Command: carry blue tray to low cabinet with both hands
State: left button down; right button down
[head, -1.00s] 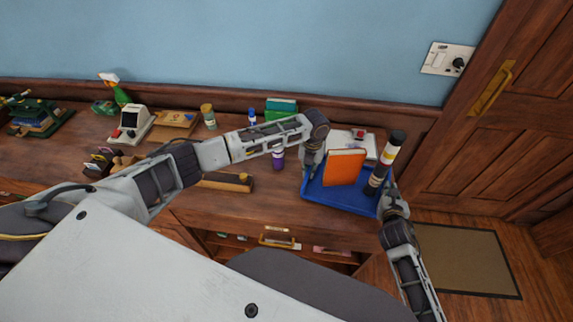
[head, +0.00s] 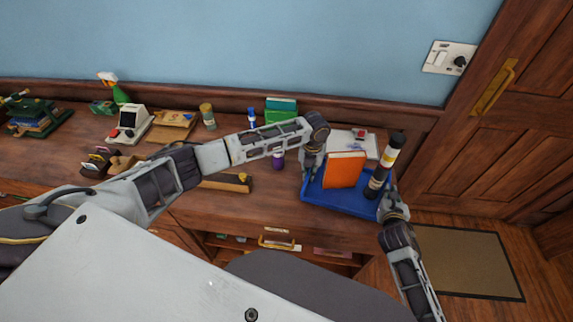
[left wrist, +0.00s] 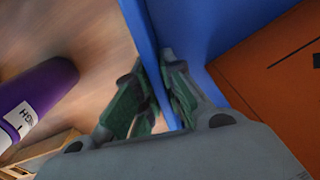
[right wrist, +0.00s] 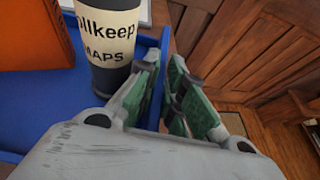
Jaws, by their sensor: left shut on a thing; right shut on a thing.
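The blue tray (head: 335,203) is at the right end of the long wooden cabinet top in the head view. I cannot tell whether it touches the wood. An orange book (head: 344,169) stands in it, and a dark map tube (head: 384,165) with cream bands stands at its right side. My left gripper (head: 309,173) is shut on the tray's left wall, which runs between the fingers in the left wrist view (left wrist: 156,85). My right gripper (head: 386,203) is shut on the right wall, beside the tube; its fingers show in the right wrist view (right wrist: 164,72).
A purple bottle (head: 278,159) stands left of the tray, and a white pad (head: 352,139) lies behind it. Green books (head: 281,110) stand by the wall. A wooden door (head: 500,150) and a doormat (head: 465,262) are at right, with open floor there. Open shelves are below the top.

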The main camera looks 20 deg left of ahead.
pick_arm(q)
jog(key=shift+f+b, duration=0.55)
jog(key=shift+f, duration=0.05)
pick_arm(e)
jog(key=shift+f, duration=0.55)
pick_arm(q)
jog(key=c, duration=1.5)
grip_release()
pick_arm(e)
jog(key=c, duration=1.5)
grip_release()
pick_arm(q)
jog(key=shift+r, duration=4)
pick_arm(e)
jog(key=shift+s, duration=0.15)
jog(key=shift+v, duration=5.85)
